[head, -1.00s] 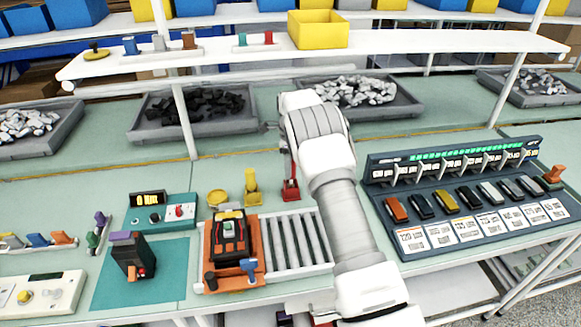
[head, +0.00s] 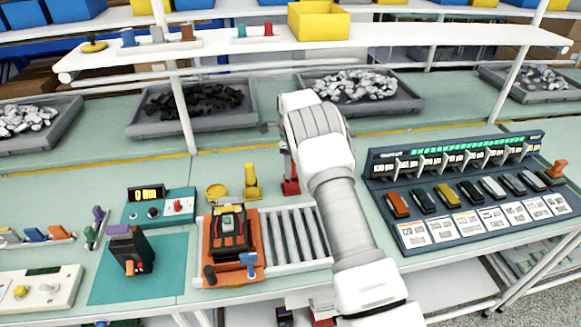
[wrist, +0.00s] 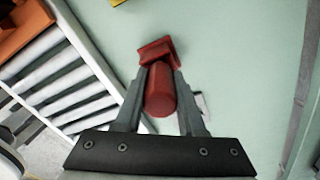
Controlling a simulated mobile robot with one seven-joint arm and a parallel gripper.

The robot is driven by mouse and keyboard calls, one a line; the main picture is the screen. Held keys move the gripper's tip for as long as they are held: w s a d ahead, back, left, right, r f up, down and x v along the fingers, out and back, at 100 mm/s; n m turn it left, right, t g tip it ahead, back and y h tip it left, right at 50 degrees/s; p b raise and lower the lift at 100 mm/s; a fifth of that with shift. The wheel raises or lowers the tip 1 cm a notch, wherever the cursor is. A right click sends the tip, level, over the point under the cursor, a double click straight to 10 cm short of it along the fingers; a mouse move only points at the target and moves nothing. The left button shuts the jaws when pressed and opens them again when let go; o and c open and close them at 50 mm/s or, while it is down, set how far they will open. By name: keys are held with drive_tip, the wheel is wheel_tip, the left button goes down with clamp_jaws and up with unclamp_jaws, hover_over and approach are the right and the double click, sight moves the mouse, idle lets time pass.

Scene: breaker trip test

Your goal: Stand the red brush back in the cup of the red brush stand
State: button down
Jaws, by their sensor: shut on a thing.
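The red brush (wrist: 160,92) is between the fingers of my gripper (wrist: 160,72) in the wrist view, its rounded end towards the camera. The gripper is shut on it. The red brush stand (wrist: 155,49) shows just beyond the fingertips, in line with the brush. In the head view the stand (head: 291,187) is on the bench, right of the yellow stand, and my gripper (head: 289,172) is right above it, partly hidden by my arm. The brush's lower end and the cup are hidden, so I cannot tell whether the brush is inside the cup.
A yellow stand (head: 251,185) and a yellow round dish (head: 217,193) are to the left. A roller conveyor (head: 295,238) with an orange fixture (head: 210,262) lies in front. A breaker panel (head: 465,235) is at right. A white shelf (head: 400,38) spans above. Bench behind the stand is clear.

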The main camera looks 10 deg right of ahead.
drive_tip(key=shift+f, duration=0.15)
drive_tip(key=shift+c, duration=2.1)
unclamp_jaws()
wheel_tip(320, 180, up, 18)
drive_tip(key=shift+f, duration=0.2)
